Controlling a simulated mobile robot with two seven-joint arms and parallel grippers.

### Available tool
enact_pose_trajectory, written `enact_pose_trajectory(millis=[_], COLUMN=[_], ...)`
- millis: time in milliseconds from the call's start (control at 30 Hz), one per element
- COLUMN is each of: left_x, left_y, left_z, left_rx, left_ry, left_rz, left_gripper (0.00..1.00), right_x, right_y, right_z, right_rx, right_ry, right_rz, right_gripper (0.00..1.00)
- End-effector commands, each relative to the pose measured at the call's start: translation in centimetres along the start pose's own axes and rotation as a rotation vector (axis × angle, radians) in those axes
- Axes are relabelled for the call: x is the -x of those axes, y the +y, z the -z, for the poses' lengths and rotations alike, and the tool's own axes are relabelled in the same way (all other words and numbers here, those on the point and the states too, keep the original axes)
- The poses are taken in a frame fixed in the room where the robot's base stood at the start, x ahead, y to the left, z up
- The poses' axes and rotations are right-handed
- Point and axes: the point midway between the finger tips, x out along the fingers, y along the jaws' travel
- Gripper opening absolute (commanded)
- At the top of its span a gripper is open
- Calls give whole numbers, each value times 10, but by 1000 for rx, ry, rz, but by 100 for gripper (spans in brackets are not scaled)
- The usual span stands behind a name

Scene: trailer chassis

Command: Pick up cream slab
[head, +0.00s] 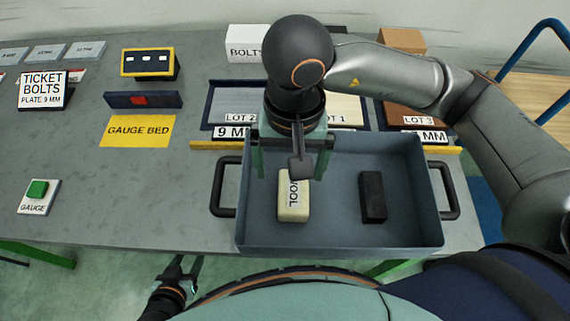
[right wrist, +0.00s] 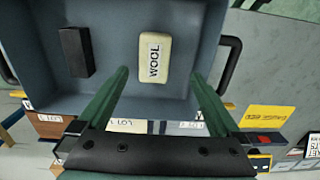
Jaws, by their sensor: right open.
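The cream slab (head: 293,205), marked "WOOL", lies flat in the blue-grey tray (head: 345,236), left of the tray's middle in the head view. The right wrist view shows the slab (right wrist: 154,57) whole, between and just beyond my finger tips. My right gripper (head: 293,172) is open and empty, pointing down over the tray. In the right wrist view its green fingers (right wrist: 159,76) stand apart, one to each side of the slab's line, not visibly touching it. My left gripper (head: 180,275) is low at the bottom left, off the table's front edge; its jaws are unclear.
A dark block (head: 373,197) lies in the tray, right of the slab. The tray has raised walls and black side handles (head: 222,186). Lot bins (head: 228,100) stand behind it. A yellow gauge bed mat (head: 137,131) and green button (head: 38,190) are left.

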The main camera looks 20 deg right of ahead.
Motion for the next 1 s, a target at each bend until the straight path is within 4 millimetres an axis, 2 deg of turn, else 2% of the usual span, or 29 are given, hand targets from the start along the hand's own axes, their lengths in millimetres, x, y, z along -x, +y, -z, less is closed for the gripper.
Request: enact_pose_trajectory(millis=[133, 400, 667, 900, 1000], left_x=[0, 2, 3, 5, 5], left_y=[0, 1, 1, 0, 0], left_z=[-1, -3, -1, 2, 2], left_rx=[0, 1, 1, 1, 1], left_ry=[-2, -7, -4, -2, -2], left_rz=[-1, -2, -1, 0, 1], left_gripper=[52, 52, 52, 52, 52], right_x=[-11, -58, -79, -114, -122], right_y=[5, 6, 7, 11, 11], right_z=[5, 6, 8, 14, 14], right_rx=[7, 4, 4, 4, 6], right_ry=[27, 23, 23, 22, 24], right_rz=[-20, -20, -18, -19, -17], right_gripper=[100, 100, 100, 100, 100])
